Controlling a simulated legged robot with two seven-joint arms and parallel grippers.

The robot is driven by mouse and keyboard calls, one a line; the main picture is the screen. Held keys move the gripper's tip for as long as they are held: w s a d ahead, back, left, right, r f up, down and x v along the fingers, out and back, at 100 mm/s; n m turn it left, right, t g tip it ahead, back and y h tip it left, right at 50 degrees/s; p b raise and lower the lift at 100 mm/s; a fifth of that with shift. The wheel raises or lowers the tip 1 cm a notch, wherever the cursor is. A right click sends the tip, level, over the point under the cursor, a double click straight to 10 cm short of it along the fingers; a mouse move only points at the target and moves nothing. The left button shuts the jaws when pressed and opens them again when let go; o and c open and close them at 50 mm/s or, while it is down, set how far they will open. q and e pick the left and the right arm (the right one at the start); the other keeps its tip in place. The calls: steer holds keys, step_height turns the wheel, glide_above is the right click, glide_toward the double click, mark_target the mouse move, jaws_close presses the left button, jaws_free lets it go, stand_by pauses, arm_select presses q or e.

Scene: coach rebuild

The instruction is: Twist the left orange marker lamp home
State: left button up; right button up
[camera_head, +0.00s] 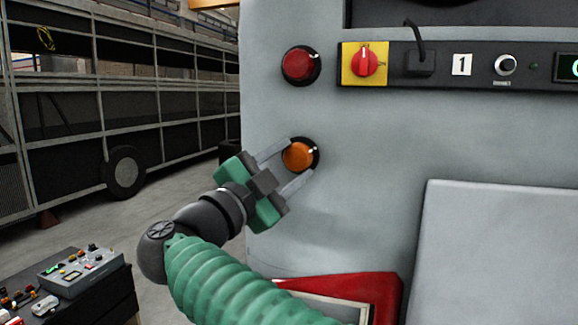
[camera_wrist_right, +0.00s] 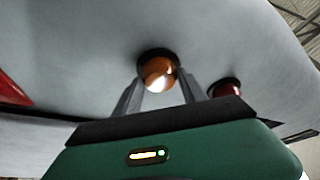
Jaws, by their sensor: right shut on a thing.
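The left orange marker lamp (camera_head: 298,156) sits in a dark round socket on the grey coach panel, below a red lamp (camera_head: 301,65). My right gripper (camera_head: 287,163) reaches it from the lower left, with one finger on each side of the lamp. In the right wrist view the orange lamp (camera_wrist_right: 158,73) shows between the two grey fingertips, its face bright with a reflection. The gripper is shut on the lamp. How deep the lamp sits in its socket is hard to tell. My left gripper is not in view.
A dark switch strip with a red knob on a yellow plate (camera_head: 365,63) lies to the upper right. A red-framed opening (camera_head: 388,290) and a pale raised panel (camera_head: 500,250) are below right. A dark bench (camera_head: 90,295) with control boxes stands lower left.

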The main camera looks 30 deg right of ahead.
steer(key=shift+w+f, duration=0.1)
steer(key=o, duration=1.1)
steer(key=shift+o, duration=1.3)
steer(key=shift+w+d, duration=0.1)
steer(key=shift+w, duration=0.05)
steer(key=shift+w+d+f, duration=0.1)
steer(key=shift+w, duration=0.1)
steer(key=shift+s, duration=0.15)
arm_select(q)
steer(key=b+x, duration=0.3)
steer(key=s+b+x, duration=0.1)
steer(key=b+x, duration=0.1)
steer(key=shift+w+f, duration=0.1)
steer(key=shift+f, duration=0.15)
arm_select(e)
steer(key=v, duration=1.7)
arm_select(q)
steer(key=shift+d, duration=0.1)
arm_select(e)
steer(key=shift+w+d, duration=0.1)
steer(key=shift+w, duration=0.1)
